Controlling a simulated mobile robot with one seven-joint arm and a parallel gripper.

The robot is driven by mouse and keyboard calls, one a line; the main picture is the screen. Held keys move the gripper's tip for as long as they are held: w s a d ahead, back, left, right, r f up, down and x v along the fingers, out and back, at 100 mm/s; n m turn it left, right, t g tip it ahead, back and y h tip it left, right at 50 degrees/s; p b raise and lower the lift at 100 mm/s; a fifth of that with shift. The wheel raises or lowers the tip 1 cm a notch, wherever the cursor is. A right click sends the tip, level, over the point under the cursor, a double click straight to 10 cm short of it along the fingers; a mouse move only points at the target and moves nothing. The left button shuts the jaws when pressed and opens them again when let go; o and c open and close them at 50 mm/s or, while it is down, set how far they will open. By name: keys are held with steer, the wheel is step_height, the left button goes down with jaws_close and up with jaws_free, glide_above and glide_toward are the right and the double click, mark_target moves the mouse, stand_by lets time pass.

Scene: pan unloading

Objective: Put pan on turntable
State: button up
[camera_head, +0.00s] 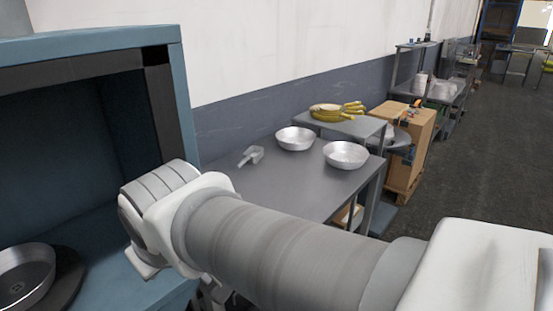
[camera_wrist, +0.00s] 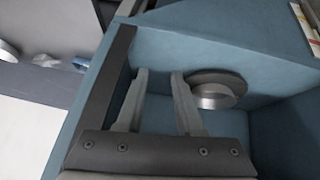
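A round metal pan (camera_head: 24,275) lies inside the blue box-like cabinet (camera_head: 108,40) at the lower left of the head view, cut off by the frame edge. It rests on a dark round disc, the turntable (camera_head: 70,275). In the wrist view the pan (camera_wrist: 216,97) shows against the dark disc (camera_wrist: 222,78), just right of my fingers. My gripper (camera_wrist: 159,74) has its two fingers apart with nothing between them. The fingers appear clear of the pan. In the head view my arm hides the fingers.
A grey table (camera_head: 285,180) right of the cabinet holds two metal bowls or pans (camera_head: 295,138) (camera_head: 346,154) and a scoop (camera_head: 252,154). Bananas (camera_head: 335,111) lie on a raised shelf (camera_head: 350,126) behind. A cardboard box (camera_head: 412,140) stands beyond. The cabinet's side wall is close to my gripper.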

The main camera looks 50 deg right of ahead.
steer(key=shift+m+g+y, duration=0.4)
steer(key=shift+m+g, duration=0.2)
steer(key=shift+g, duration=0.1)
steer(key=s, duration=0.4)
steer(key=shift+s+a+f, duration=0.15)
steer(key=shift+s+a, duration=0.05)
steer(key=shift+r+p, duration=0.85)
steer(key=shift+s+a, duration=0.1)
